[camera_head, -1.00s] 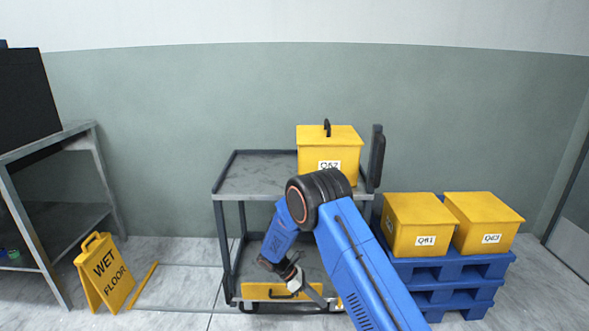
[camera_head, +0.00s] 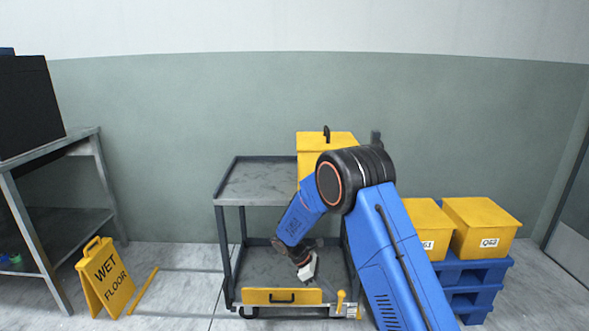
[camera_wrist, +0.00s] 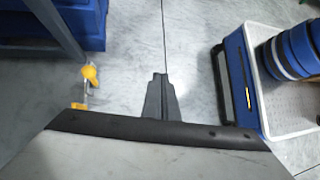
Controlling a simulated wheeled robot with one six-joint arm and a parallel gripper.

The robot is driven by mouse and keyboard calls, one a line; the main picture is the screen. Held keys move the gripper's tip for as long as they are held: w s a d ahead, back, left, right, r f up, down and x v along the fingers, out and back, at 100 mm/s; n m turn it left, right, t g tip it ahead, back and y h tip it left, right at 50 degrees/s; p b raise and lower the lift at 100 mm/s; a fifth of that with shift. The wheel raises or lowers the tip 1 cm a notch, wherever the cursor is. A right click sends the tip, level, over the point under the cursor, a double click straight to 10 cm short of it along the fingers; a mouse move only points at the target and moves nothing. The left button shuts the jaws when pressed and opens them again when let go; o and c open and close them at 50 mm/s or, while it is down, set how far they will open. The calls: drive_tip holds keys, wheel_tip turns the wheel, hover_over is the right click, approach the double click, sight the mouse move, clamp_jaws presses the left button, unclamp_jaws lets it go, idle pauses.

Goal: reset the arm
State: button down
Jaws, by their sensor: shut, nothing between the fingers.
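My blue arm reaches in from the lower right, bending at a black joint, in the head view. My gripper (camera_head: 307,272) hangs in front of the grey cart (camera_head: 252,185), over its lower shelf in the picture. In the wrist view, the dark fingers (camera_wrist: 159,88) are together with nothing between them, above the bare grey floor.
A yellow box (camera_head: 325,142) stands on the cart top, partly hidden by my arm. Yellow boxes (camera_head: 482,225) sit on blue pallets (camera_head: 470,275) at right. A wet floor sign (camera_head: 106,277) stands left.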

drive_tip(key=s+d+r+m+t+y, duration=0.15)
drive_tip(key=s+d+r+m, duration=0.4)
drive_tip(key=r, duration=0.65)
drive_tip(key=s+d+r+m+t+y, duration=0.1)
drive_tip(key=s+d+r+m+y, duration=0.2)
drive_tip(key=s+d+r, duration=0.55)
drive_tip(key=s+d+r+m+t+y, duration=0.1)
drive_tip(key=s+r+m, duration=0.3)
drive_tip(key=s, duration=0.8)
drive_tip(key=s+d+r+m+t+y, duration=0.1)
drive_tip(key=s+r+m+t+y, duration=0.1)
drive_tip(key=s+r+m+t, duration=0.2)
drive_tip(key=s+r, duration=0.3)
drive_tip(key=s, duration=0.5)
drive_tip(key=shift+d, duration=0.2)
